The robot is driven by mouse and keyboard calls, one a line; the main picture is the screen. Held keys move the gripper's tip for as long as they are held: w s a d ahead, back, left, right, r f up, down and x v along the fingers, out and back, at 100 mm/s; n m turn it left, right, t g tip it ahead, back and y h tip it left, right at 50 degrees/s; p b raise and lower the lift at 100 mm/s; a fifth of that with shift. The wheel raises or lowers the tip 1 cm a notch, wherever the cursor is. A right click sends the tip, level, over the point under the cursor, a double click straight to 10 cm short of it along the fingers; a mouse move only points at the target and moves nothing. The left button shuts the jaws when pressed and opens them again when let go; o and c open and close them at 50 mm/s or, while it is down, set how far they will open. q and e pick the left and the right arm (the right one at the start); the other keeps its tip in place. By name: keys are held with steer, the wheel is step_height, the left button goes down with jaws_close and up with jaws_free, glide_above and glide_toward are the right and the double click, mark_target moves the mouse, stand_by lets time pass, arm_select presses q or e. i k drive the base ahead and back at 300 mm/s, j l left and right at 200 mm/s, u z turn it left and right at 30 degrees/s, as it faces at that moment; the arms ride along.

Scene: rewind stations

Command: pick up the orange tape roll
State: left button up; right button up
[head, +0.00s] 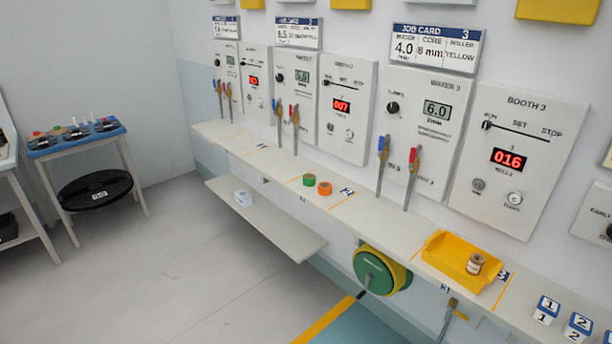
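The orange tape roll (325,188) sits on the long wall ledge (377,215), near the middle of the head view. A green tape roll (309,179) sits just to its left on the same ledge, very close to it. Both are small and look unobstructed. Neither of my grippers shows in the head view.
A yellow tray (446,255) holding a brown-and-white roll (475,263) sits farther right on the ledge. Upright levers (412,180) rise from the ledge. A green-yellow wheel (375,272) juts out below it. A lower shelf (265,225) projects at left. The floor (160,270) is clear.

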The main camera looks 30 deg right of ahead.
mark_target(324, 189)
steer(key=i, duration=0.9)
steer(key=i+z, duration=0.1)
steer(key=i, duration=0.8)
steer(key=i+j, duration=0.15)
steer(key=i, duration=0.75)
steer(key=i+j+z, duration=0.1)
steer(key=i, duration=0.8)
steer(key=i+z, duration=0.15)
steer(key=z, duration=1.7)
